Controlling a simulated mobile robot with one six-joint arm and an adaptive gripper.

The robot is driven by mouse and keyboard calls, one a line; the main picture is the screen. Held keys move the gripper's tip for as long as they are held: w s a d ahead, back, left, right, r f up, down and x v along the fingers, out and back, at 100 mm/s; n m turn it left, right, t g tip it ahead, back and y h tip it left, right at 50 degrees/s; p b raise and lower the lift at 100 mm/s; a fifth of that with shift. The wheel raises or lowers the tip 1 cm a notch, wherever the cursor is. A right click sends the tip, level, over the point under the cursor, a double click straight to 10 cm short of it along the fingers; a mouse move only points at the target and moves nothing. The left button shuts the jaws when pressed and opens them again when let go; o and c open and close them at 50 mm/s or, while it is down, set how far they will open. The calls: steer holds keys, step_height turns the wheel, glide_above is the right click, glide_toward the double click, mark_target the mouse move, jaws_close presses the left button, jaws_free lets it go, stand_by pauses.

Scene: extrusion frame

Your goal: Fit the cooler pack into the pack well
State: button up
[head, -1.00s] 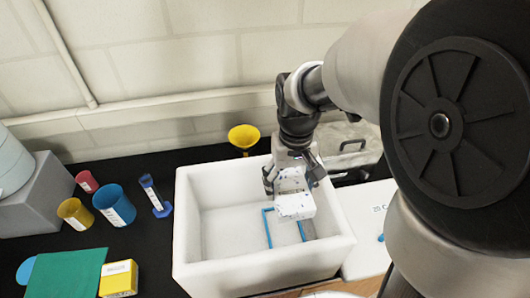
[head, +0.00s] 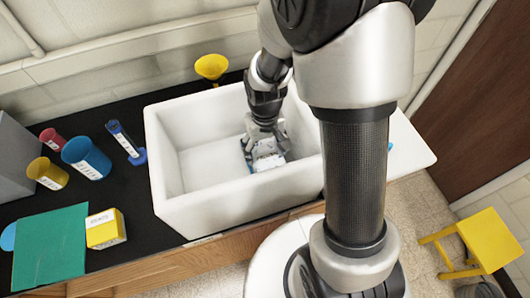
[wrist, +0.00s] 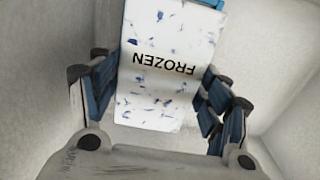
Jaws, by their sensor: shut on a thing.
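The cooler pack (head: 268,160) is a white block with blue flecks and the word FROZEN, which shows in the wrist view (wrist: 166,85). My gripper (head: 264,139) is shut on it, low inside the right part of the white cooler box (head: 235,196). In the wrist view the blue-padded fingers of my gripper (wrist: 158,95) flank the pack. The pack well shows as a blue outline (head: 246,155) beside the pack on the box floor. The pack and gripper hide most of it. I cannot tell whether the pack touches the floor.
The box walls stand close around my gripper; its left part is empty. A yellow stool (head: 488,240) stands right.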

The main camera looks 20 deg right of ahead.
steer(key=shift+f, duration=1.3)
steer(key=shift+f+b, duration=0.15)
steer(key=shift+b, duration=0.15)
steer(key=o, duration=1.3)
steer(key=shift+o, duration=0.2)
step_height(320, 180, up, 12)
steer(key=p, duration=0.3)
step_height(320, 180, up, 9)
steer(key=t, duration=0.2)
glide_above(265, 151)
steer(key=s, duration=0.4)
steer(key=s+r+t, duration=0.2)
steer(key=s+r, duration=0.5)
steer(key=s, duration=0.4)
steer(key=shift+r+t, duration=0.2)
steer(key=shift+t, duration=0.1)
